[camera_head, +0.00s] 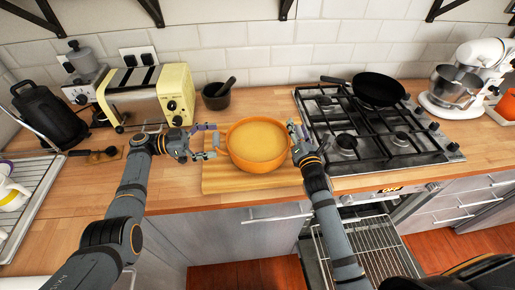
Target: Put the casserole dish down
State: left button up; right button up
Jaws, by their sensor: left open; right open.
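The orange casserole dish (258,143) is round and stands upright on a wooden board (222,183) on the counter. Its inside looks pale yellow-orange. My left gripper (208,142) is open at the dish's left side, close to its handle. My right gripper (297,132) is open at the dish's right side, close to the rim. Whether either gripper touches the dish is too small to tell.
A gas hob (375,130) with a black pan (378,89) is right of the dish. Behind are a mortar (216,97) and a yellow toaster (150,95). An oven below stands open with its rack (365,250) out. Bare counter (185,200) lies left of the board.

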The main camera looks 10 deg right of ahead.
pick_arm(q)
jog(key=shift+w+a, duration=0.1)
jog(key=a, duration=0.7)
jog(key=shift+w+a, duration=0.15)
jog(key=shift+w, duration=0.05)
pick_arm(e)
jog(key=shift+s, duration=0.1)
jog(key=s, duration=1.1)
jog(key=shift+s+a, duration=0.4)
pick_arm(q)
jog(key=shift+r, duration=0.1)
notch_tip(320, 180, up, 8)
jog(key=p, duration=0.5)
jog(key=shift+p, duration=0.4)
pick_arm(e)
jog(key=shift+r, duration=2.85)
